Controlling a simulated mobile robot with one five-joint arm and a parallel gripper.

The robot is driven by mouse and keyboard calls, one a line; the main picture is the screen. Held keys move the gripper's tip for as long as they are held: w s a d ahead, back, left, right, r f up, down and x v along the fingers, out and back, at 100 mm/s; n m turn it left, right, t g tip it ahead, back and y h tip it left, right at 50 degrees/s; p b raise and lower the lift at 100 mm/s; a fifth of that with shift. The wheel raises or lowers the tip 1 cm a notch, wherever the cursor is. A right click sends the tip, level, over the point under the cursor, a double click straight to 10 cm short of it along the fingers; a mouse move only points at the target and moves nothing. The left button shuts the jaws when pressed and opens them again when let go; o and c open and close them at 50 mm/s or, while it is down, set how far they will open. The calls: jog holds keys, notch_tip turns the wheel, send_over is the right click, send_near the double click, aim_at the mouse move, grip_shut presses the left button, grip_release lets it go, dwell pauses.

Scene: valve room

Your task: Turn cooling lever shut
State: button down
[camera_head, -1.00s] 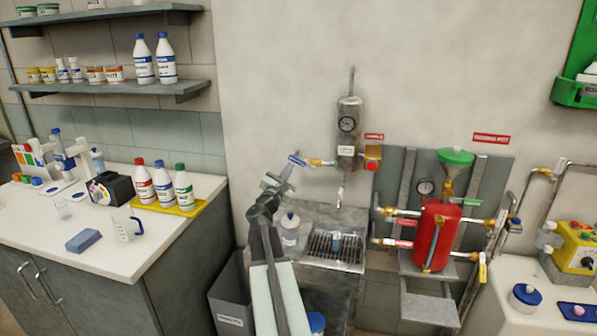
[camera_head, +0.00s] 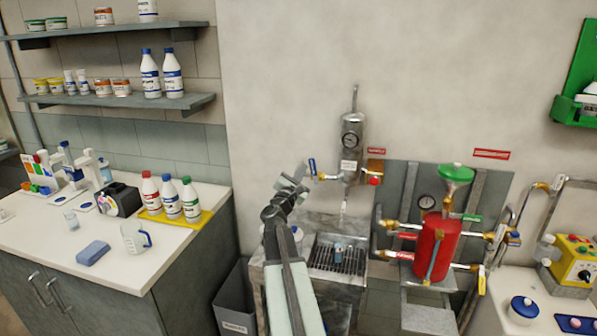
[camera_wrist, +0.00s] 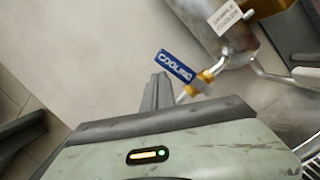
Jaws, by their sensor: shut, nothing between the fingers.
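The blue cooling lever (camera_head: 311,167) sits on a brass valve (camera_head: 323,177) in the pipe left of a steel cylinder (camera_head: 351,140). In the head view it stands nearly upright, across the pipe. In the wrist view the lever (camera_wrist: 175,66) shows its white COOLING label, with the brass fitting (camera_wrist: 207,79) at its lower right. My gripper (camera_head: 300,172) is just left of the lever. Its fingers (camera_wrist: 159,92) are shut and empty, close to the lever's left side; I cannot tell whether they touch it.
A sink with a grate (camera_head: 337,258) lies below the cylinder. A red valve knob (camera_head: 375,180) is right of the cylinder. A red tank (camera_head: 433,247) with several valves stands further right. A counter with bottles and a yellow tray (camera_head: 178,218) is at the left.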

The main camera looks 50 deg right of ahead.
jog(key=shift+s+d+r, duration=0.3)
jog(key=shift+s+r, duration=0.1)
jog(key=shift+s, duration=0.2)
jog(key=shift+p, duration=0.3)
jog(key=w+r+v, duration=0.1)
jog(key=r+v, duration=0.1)
jog(key=v, duration=0.7)
jog(key=shift+s+a, duration=0.15)
jog(key=shift+a, duration=0.55)
jog(key=shift+f, duration=0.1)
